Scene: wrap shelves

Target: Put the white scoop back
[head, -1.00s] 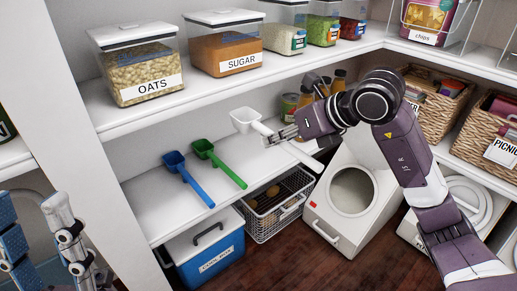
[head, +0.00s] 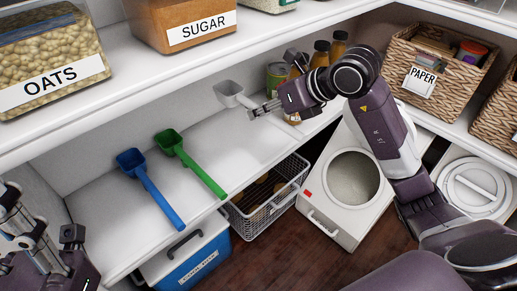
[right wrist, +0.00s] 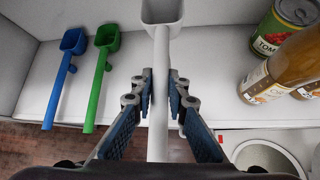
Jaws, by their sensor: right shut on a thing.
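The white scoop (head: 231,94) is held above the lower shelf (head: 237,137), its bowl toward the back wall. My right gripper (head: 267,107) is shut on its handle. In the right wrist view the scoop's handle (right wrist: 161,75) runs between the two fingers (right wrist: 161,92), with the bowl at the top edge. A green scoop (head: 186,160) and a blue scoop (head: 148,184) lie side by side on the shelf, left of the white one. My left gripper (head: 17,215) is at the lower left edge; its fingertips are not clear.
A tomato can (head: 277,75) and several bottles (head: 320,54) stand on the shelf, right of the white scoop. The upper shelf (head: 180,78) overhangs with oats (head: 50,60) and sugar (head: 180,22) boxes. A wire basket (head: 270,205), a cooler (head: 190,257) and a white bin (head: 340,190) sit below.

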